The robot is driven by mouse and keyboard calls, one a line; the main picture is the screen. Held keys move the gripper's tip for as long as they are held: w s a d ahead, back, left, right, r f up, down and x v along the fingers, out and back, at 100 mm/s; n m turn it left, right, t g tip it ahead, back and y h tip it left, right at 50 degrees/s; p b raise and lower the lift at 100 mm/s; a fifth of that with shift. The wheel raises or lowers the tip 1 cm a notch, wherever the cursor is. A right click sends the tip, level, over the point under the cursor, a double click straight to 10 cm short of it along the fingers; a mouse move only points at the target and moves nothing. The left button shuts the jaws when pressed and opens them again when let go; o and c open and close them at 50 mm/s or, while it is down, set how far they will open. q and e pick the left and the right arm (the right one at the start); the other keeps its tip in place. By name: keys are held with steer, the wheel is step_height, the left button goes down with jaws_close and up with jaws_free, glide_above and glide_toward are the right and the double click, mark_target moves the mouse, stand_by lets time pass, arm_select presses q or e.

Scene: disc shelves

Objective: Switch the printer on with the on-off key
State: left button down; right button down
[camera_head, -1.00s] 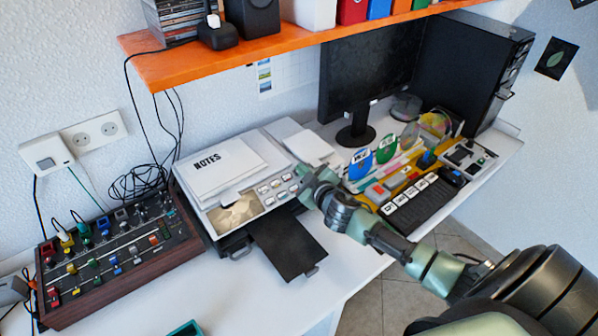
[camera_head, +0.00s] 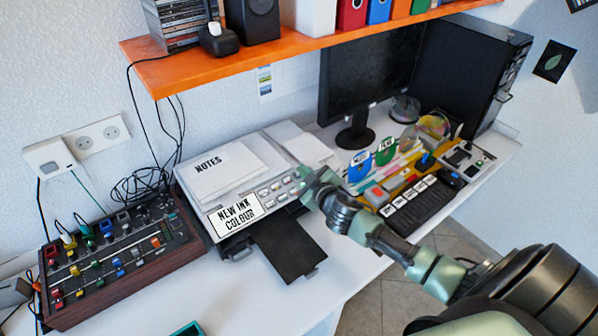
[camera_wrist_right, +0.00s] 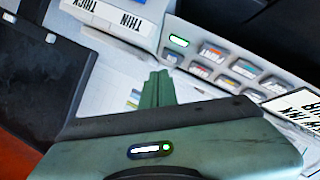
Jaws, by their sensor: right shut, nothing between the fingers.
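The white printer (camera_head: 285,160) stands on the desk with a row of grey keys (camera_head: 270,193) on its front panel. Its display (camera_head: 236,213) reads "NEW INK COLOUR". In the right wrist view, a small oval on the panel (camera_wrist_right: 179,41) glows green at the end of the key rows; I see no on-off marking on it. My right gripper (camera_head: 307,177) is shut and empty at the right end of the panel. Its fingers also show in the right wrist view (camera_wrist_right: 157,88), a little apart from the green oval in the picture; contact is unclear. My left gripper is out of view.
A black tray (camera_head: 287,247) sticks out from the printer's front. A mixer-like box with coloured knobs (camera_head: 115,262) stands at left. An orange shelf (camera_head: 285,47) hangs above.

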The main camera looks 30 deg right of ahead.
steer(key=s+r+p, duration=0.1)
steer(key=p, duration=0.1)
steer(key=s+r+p, duration=0.1)
steer(key=r, duration=0.1)
steer(key=s+r+p, duration=0.1)
steer(key=r+p, duration=0.1)
steer(key=shift+d+r+p, duration=0.1)
steer(key=shift+p, duration=0.2)
stand_by(0.6)
